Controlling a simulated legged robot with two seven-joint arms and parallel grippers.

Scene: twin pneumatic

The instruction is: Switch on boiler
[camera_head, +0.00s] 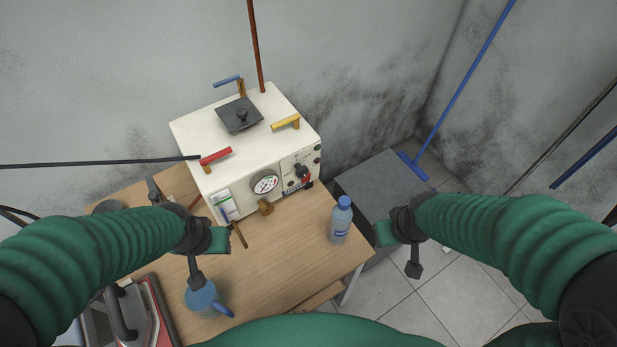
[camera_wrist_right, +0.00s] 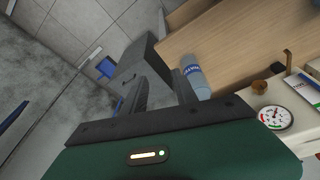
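The white boiler (camera_head: 240,150) stands on the wooden table against the wall. Its front carries a round gauge (camera_head: 265,183) and, to the right of it, a small panel with a red-and-black switch (camera_head: 303,173). The gauge (camera_wrist_right: 274,117) also shows at the right of the right wrist view; I cannot read the switch's setting. My left gripper (camera_head: 176,232) is open and empty, left of the boiler's front and above the table. My right gripper (camera_head: 410,245) is right of the table, apart from the boiler. Its fingers (camera_wrist_right: 158,92) stand apart with nothing held.
A water bottle (camera_head: 340,222) stands near the table's right edge, between my right gripper and the boiler. A blue mug (camera_head: 203,298) and an iron (camera_head: 125,315) are at the lower left. Red (camera_head: 215,157), yellow (camera_head: 286,122) and blue (camera_head: 228,81) handles stick out on the boiler.

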